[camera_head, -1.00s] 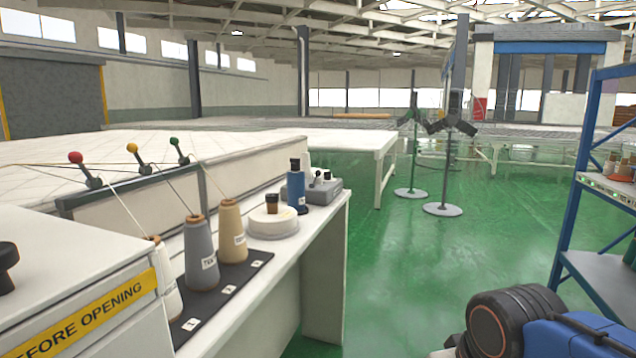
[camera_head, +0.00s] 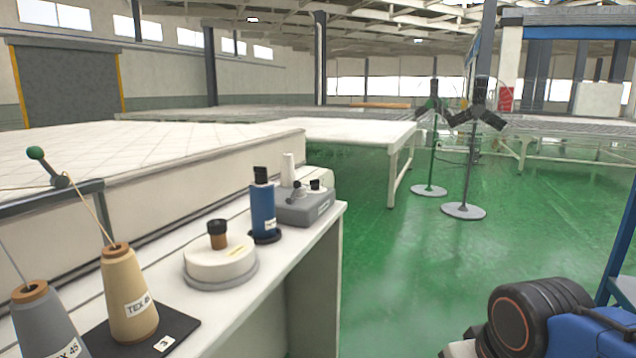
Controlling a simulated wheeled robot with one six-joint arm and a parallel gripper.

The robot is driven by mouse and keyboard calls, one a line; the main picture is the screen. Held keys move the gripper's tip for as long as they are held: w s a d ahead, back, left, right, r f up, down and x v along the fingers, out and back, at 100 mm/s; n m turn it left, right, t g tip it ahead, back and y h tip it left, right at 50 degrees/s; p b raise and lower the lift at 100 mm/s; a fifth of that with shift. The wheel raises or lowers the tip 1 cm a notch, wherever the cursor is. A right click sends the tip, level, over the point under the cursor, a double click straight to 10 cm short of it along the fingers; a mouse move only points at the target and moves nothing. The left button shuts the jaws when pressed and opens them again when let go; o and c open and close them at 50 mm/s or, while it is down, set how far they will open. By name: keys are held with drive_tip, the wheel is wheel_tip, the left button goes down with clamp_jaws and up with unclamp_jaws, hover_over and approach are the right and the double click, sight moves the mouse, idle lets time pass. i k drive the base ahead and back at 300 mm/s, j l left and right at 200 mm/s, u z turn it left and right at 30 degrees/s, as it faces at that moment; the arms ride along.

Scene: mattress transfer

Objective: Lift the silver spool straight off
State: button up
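A grey, silver-like cone spool (camera_head: 42,322) labelled TEX 45 stands upright at the bottom left corner, cut off by the picture edge; its base is out of view. A beige cone spool (camera_head: 128,300) with a brown top stands right of it on a dark mat (camera_head: 178,334). Thread runs from the tops of both spools up to the left. My arm (camera_head: 560,320), black and blue, shows at the bottom right, well apart from the spools. My gripper's fingers are not in view.
On the white bench are a round white container (camera_head: 218,262), a blue spool (camera_head: 262,205) and a grey device (camera_head: 306,205). A guide arm with a green ball (camera_head: 36,153) rises behind the spools. Two fan stands (camera_head: 470,150) stand on open green floor (camera_head: 400,270).

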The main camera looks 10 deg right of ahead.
sight(300, 193)
drive_tip(key=i+l+u, duration=0.45)
drive_tip(key=l, duration=0.25)
drive_tip(key=i+l+u, duration=0.2)
drive_tip(key=i+l, duration=0.15)
